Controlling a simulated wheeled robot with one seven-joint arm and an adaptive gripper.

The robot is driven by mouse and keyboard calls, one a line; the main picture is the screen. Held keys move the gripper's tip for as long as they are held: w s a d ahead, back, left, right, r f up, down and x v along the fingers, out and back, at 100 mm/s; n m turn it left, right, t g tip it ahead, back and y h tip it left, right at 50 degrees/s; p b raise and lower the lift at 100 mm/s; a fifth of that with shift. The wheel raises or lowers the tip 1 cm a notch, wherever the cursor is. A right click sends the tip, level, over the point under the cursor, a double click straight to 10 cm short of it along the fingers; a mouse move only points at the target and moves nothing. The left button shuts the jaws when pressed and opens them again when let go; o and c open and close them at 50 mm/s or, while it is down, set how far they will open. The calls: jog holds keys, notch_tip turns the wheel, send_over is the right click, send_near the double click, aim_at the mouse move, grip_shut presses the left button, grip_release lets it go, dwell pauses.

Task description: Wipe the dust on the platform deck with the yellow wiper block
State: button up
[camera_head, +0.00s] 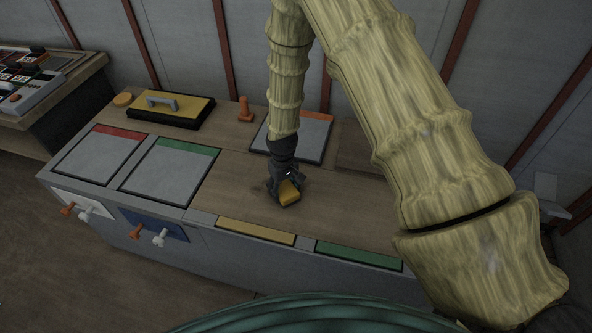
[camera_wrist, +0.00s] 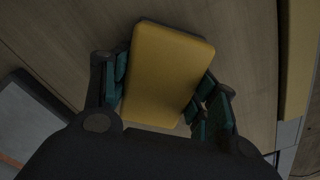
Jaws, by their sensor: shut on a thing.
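The yellow wiper block (camera_head: 289,191) is held in my gripper (camera_head: 284,186), over the bare wooden part of the platform deck (camera_head: 330,205). In the wrist view the yellow block (camera_wrist: 165,75) lies between the two dark teal fingers of my gripper (camera_wrist: 160,95), which are shut on its sides. The wooden deck (camera_wrist: 65,40) shows around and beyond the block. I cannot tell whether the block touches the deck. A faint dark patch shows beside the gripper on the deck; I cannot tell if it is dust or shadow.
Grey panels with red (camera_head: 119,131) and green (camera_head: 187,148) edges lie to the left. A yellow-topped box with a grey handle (camera_head: 172,110) and an orange peg (camera_head: 245,110) stand behind. An orange-edged panel (camera_head: 316,140) is behind my gripper. Yellow (camera_head: 255,232) and green (camera_head: 358,255) strips line the front edge.

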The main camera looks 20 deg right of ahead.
aim_at(291, 188)
jog(key=shift+s+d, duration=0.4)
jog(key=shift+d, duration=0.25)
jog(key=r, duration=0.1)
jog(key=r+p, duration=0.2)
jog(key=shift+s+d+r, duration=0.15)
jog(key=shift+s+d, duration=0.05)
jog(key=shift+d, duration=0.1)
jog(key=shift+r+p, duration=1.65)
jog(key=shift+r, duration=0.65)
